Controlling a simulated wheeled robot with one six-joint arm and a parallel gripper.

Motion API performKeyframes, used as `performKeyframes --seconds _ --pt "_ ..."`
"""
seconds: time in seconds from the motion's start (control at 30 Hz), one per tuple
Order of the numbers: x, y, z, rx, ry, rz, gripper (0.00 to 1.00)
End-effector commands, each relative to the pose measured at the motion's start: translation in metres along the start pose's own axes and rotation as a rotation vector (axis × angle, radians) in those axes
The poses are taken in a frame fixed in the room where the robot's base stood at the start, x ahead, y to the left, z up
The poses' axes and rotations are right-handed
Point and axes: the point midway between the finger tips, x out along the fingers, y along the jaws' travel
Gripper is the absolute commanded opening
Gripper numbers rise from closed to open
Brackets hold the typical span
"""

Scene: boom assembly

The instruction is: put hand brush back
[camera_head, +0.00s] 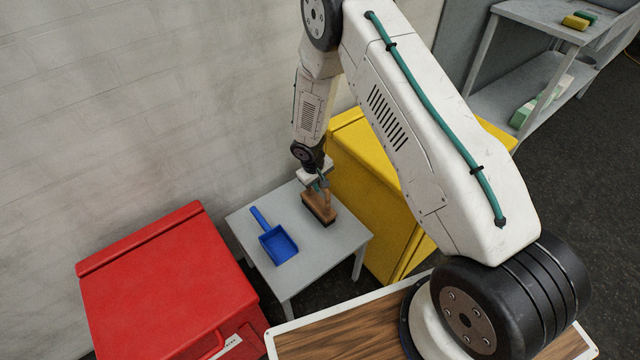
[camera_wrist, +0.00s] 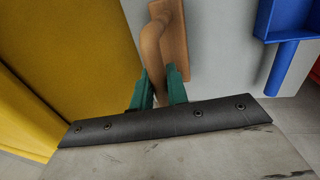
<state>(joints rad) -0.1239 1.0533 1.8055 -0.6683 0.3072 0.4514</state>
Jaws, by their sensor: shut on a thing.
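The hand brush (camera_head: 319,208) has a wooden body with a raised handle and dark bristles below. It is at the small grey table (camera_head: 291,228), near the yellow cabinet. My gripper (camera_head: 319,185) comes down from above and is shut on its handle. In the wrist view the green fingers of my gripper (camera_wrist: 158,92) close around the curved wooden handle of the hand brush (camera_wrist: 172,35). The bristles are hidden there. I cannot tell whether the brush rests on the table or hangs just above it.
A blue dustpan (camera_head: 278,245) lies on the table left of the brush; it also shows in the wrist view (camera_wrist: 285,25). A red cabinet (camera_head: 170,285) stands left, a yellow cabinet (camera_head: 365,165) right, close to the brush. A grey wall is behind. A shelf (camera_head: 540,20) stands far right.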

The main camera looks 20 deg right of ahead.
Motion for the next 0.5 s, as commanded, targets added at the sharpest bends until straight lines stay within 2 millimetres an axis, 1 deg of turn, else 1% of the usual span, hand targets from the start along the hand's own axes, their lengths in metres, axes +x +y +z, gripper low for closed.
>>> performKeyframes --seconds 0.03,0.07,0.1,0.13,0.4,0.5 --pt "0.0015 -0.0003 -0.0003 0.000 0.000 0.000 0.00" --pt "0.0018 -0.0004 0.0001 0.000 0.000 0.000 0.21" --pt "0.0016 -0.0004 0.0000 0.000 0.000 0.000 0.32" --pt "0.0016 -0.0004 0.0001 0.000 0.000 0.000 0.38" --pt "0.0009 -0.0003 0.0001 0.000 0.000 0.000 0.38" --pt "-0.0049 0.0002 -0.0003 0.000 0.001 0.000 0.38"
